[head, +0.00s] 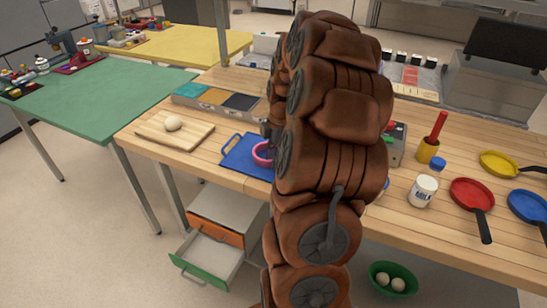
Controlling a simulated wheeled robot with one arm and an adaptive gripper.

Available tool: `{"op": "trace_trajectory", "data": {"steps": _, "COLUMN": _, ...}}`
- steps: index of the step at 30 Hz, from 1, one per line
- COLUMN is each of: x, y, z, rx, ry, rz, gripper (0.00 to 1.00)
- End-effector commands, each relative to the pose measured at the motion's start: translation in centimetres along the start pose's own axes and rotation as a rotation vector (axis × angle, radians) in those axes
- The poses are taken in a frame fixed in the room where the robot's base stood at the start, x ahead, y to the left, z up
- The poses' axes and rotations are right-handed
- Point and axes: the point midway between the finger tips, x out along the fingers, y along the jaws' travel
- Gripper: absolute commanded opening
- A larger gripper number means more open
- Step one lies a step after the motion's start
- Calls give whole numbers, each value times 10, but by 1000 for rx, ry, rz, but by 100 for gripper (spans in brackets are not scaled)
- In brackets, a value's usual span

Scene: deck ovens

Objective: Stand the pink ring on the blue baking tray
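The blue baking tray (233,160) lies on the wooden worktop, left of my brown arm, with its handle at the left end. Its right part is hidden behind my arm. The pink ring (256,154) shows at the tray's right side, against the arm's edge, and its right part is hidden. I cannot tell whether it rests on the tray or is held just above it. My gripper (266,130) is mostly hidden behind my arm; only a dark bit shows just above the ring. Its fingers cannot be made out.
A wooden board (160,136) with a pale dough ball (173,123) lies left of the tray. To the right are a salt bottle (423,190), a yellow cup (427,150) and several pans. Below, a green-fronted drawer (203,263) stands open. A green bowl (380,286) sits on the floor.

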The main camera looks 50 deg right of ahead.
Motion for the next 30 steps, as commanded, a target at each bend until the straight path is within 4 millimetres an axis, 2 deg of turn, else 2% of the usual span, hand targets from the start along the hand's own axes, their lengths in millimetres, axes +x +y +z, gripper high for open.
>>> {"op": "trace_trajectory", "data": {"steps": 5, "x": -16, "y": 2, "z": 0, "rx": 0, "ry": 0, "rz": 6, "gripper": 34}}
{"op": "trace_trajectory", "data": {"steps": 21, "x": -93, "y": 1, "z": 0, "rx": 0, "ry": 0, "rz": 1, "gripper": 34}}
{"op": "trace_trajectory", "data": {"steps": 30, "x": -117, "y": 0, "z": 0, "rx": 0, "ry": 1, "rz": -1, "gripper": 34}}
